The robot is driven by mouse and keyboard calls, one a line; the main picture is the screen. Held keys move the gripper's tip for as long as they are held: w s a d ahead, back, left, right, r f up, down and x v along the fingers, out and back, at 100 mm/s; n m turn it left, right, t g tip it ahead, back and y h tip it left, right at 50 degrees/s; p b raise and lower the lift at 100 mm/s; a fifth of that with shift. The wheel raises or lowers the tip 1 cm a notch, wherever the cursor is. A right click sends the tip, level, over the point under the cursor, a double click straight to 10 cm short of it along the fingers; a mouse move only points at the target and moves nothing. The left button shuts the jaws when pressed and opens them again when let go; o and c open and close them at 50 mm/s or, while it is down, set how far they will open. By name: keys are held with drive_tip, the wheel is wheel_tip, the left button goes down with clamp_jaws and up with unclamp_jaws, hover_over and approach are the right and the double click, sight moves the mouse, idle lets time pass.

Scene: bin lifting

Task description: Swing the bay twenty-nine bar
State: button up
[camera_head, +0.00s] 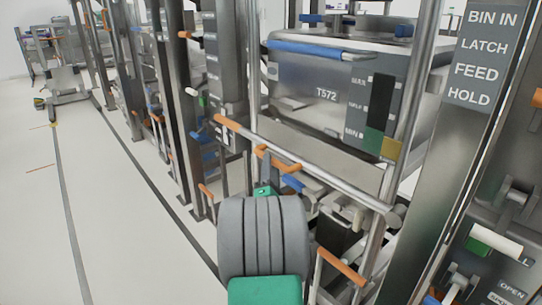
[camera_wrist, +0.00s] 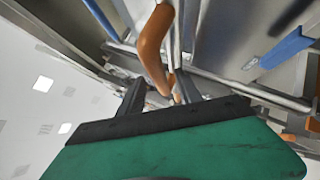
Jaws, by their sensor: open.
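A long silver bar (camera_head: 320,168) runs across the front of a bay, sloping down to the right, with an orange sleeve (camera_head: 226,123) at its left end. A bar also crosses behind the fingers in the wrist view (camera_wrist: 240,88). No bay number is readable. My gripper (camera_head: 267,163) is near the bar's middle, beside a short orange handle (camera_head: 283,160). In the wrist view, my gripper (camera_wrist: 160,88) is open, its dark fingers apart. A curved orange handle (camera_wrist: 153,45) reaches down between or just beyond them; I cannot tell whether they touch it.
A grey bin (camera_head: 325,85) marked T572 sits behind the bar. A post (camera_head: 470,110) on the right reads BIN IN, LATCH, FEED, HOLD. Another orange handle (camera_head: 341,266) stands low, right of my arm. The pale floor (camera_head: 105,220) on the left is open.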

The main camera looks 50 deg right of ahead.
drive_tip(key=shift+p+x, duration=0.65)
drive_tip(key=shift+x, duration=0.7)
drive_tip(key=shift+c, duration=0.5)
clamp_jaws()
